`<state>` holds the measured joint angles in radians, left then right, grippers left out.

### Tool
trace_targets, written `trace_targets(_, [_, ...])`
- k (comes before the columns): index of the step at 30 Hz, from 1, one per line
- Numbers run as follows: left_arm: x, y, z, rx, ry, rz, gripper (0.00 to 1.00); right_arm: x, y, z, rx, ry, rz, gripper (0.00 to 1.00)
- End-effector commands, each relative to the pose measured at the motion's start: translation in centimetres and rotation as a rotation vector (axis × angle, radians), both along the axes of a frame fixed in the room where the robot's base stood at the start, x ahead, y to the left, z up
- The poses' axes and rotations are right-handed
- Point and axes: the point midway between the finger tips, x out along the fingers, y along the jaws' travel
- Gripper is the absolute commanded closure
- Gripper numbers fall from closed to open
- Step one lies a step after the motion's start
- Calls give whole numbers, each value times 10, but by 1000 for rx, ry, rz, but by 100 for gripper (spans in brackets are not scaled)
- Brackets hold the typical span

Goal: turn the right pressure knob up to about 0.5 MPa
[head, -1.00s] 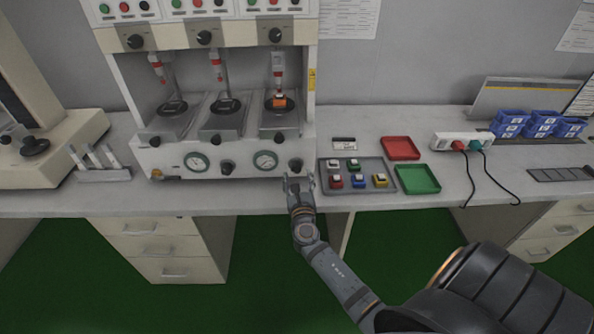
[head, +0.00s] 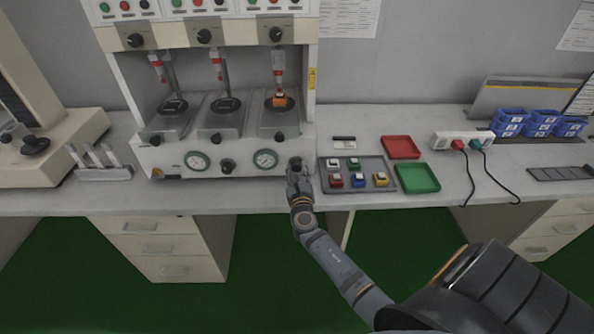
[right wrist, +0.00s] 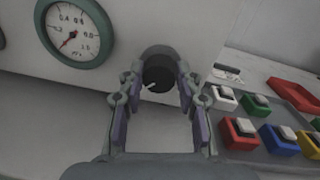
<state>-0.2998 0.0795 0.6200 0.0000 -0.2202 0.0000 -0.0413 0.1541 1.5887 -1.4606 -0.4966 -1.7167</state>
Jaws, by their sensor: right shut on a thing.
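The right pressure knob (head: 295,161) is black and sits at the right end of the test machine's front panel. In the right wrist view the knob (right wrist: 158,76), with a white mark pointing lower left, lies between the fingertips. My right gripper (head: 298,172) has come up to it from the front and is shut on it; its fingers (right wrist: 158,88) flank the knob. The right gauge (head: 265,160) is just left of the knob. In the right wrist view its dial (right wrist: 75,33) has a red needle pointing lower left, near the low end. My left gripper is not in view.
A grey tray (head: 328,160) with coloured switch blocks lies close to the right of my gripper. Red (head: 401,147) and green (head: 418,178) trays lie beyond it. A left gauge (head: 197,161) and middle knob (head: 227,166) are on the same panel.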

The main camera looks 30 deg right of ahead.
Motion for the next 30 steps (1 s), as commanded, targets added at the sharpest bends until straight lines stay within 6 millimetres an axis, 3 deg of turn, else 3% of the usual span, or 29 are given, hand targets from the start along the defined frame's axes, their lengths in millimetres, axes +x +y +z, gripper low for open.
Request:
trace_targets(11, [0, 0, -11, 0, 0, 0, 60, 0, 0, -3, 92, -56, 0, 97])
trace_targets(30, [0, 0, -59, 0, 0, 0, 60, -1, -1, -6, 588, -360, 0, 97])
